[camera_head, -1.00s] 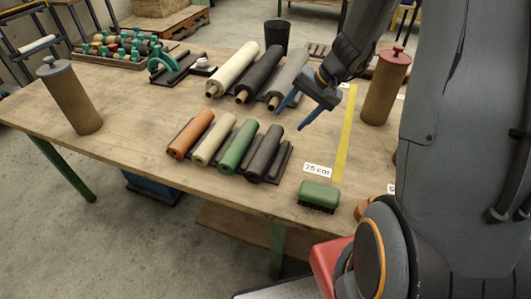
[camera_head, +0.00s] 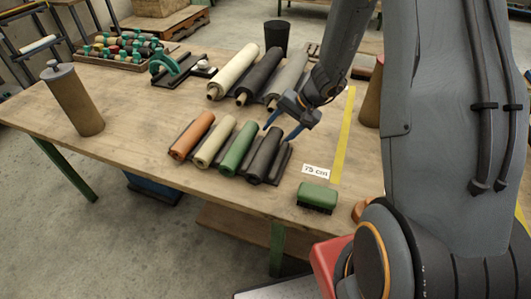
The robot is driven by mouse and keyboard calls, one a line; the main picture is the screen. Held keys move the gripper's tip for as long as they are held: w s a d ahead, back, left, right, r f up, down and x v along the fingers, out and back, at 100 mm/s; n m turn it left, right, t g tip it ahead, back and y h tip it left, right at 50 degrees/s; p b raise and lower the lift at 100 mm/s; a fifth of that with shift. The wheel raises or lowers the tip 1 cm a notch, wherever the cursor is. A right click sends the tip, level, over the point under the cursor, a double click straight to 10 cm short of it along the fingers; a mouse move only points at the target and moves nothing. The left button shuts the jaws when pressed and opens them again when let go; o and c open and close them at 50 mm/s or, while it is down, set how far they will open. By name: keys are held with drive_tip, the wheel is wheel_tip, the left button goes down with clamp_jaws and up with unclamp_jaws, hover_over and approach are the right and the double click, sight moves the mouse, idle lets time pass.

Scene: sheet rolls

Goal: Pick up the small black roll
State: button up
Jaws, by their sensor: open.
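The small black roll (camera_head: 264,155) lies at the right end of a row of small rolls on a dark rack on the table. A green roll (camera_head: 239,148) lies just left of it, then a beige roll (camera_head: 215,143) and an orange roll (camera_head: 192,136). My gripper (camera_head: 279,131) is open and empty, its blue fingers pointing down, close to the far end of the small black roll. I cannot tell whether a finger touches it. Its far end is partly behind the fingers.
Large white (camera_head: 233,72), black (camera_head: 259,77) and grey (camera_head: 287,80) rolls lie behind the small row, close to my arm. A green brush (camera_head: 318,195) and a "75 cm" label (camera_head: 316,171) are at the right. A brown cylinder (camera_head: 74,98) stands at the left.

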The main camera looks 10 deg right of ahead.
drive_tip(key=c, duration=1.2)
